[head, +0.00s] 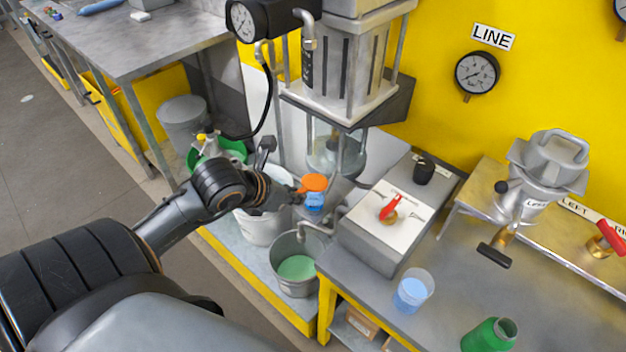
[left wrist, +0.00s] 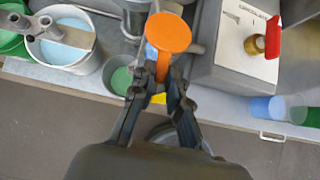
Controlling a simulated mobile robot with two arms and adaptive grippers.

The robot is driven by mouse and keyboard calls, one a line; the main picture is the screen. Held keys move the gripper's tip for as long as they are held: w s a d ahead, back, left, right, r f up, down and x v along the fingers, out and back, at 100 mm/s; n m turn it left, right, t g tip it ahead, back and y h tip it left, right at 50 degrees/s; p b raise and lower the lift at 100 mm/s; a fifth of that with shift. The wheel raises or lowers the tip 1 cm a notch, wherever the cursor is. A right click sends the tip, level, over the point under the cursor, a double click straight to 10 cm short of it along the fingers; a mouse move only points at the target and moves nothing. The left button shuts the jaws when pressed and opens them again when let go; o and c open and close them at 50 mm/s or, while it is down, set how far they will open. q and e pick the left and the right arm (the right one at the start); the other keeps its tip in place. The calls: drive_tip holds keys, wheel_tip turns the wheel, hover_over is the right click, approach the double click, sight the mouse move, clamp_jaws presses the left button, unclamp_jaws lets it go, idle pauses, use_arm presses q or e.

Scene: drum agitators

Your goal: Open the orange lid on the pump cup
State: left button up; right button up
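The orange lid (head: 314,183) is a round disc with a narrow tab, above a small blue cup (head: 314,202) in the head view. In the left wrist view the lid (left wrist: 168,33) faces the camera and hides most of the blue cup (left wrist: 151,51). Its tab runs down between the fingertips of my left gripper (left wrist: 162,80). In the head view my left gripper (head: 288,192) reaches the lid from the left. The fingers are close to the tab on both sides; whether they touch it is unclear. My right gripper is not in view.
A metal bucket with green liquid (head: 295,268) stands below the cup. A control box with a red handle (head: 390,205) is to the right. A clear beaker with blue liquid (head: 412,292) and a green bottle (head: 489,335) stand on the grey bench. A pump stand (head: 345,75) rises behind.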

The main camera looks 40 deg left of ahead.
use_arm(q)
drive_tip(key=shift+w+r, duration=0.2)
drive_tip(key=shift+r, duration=0.45)
drive_tip(key=shift+w+r+p, duration=0.3)
drive_tip(key=shift+r+p, duration=0.15)
drive_tip(key=shift+r, duration=0.2)
drive_tip(key=shift+w+r+p, duration=0.3)
drive_tip(key=shift+r+p, duration=0.15)
drive_tip(key=shift+r, duration=0.2)
drive_tip(key=shift+w+d, duration=0.1)
drive_tip(key=shift+w, duration=0.05)
drive_tip(key=shift+r, duration=0.1)
drive_tip(key=shift+w+r+p, duration=0.45)
drive_tip(key=shift+w+r, duration=0.2)
drive_tip(key=shift+r, duration=0.15)
drive_tip(key=shift+w+d+r, duration=0.1)
drive_tip(key=shift+w+r, duration=0.15)
drive_tip(key=shift+w, duration=0.25)
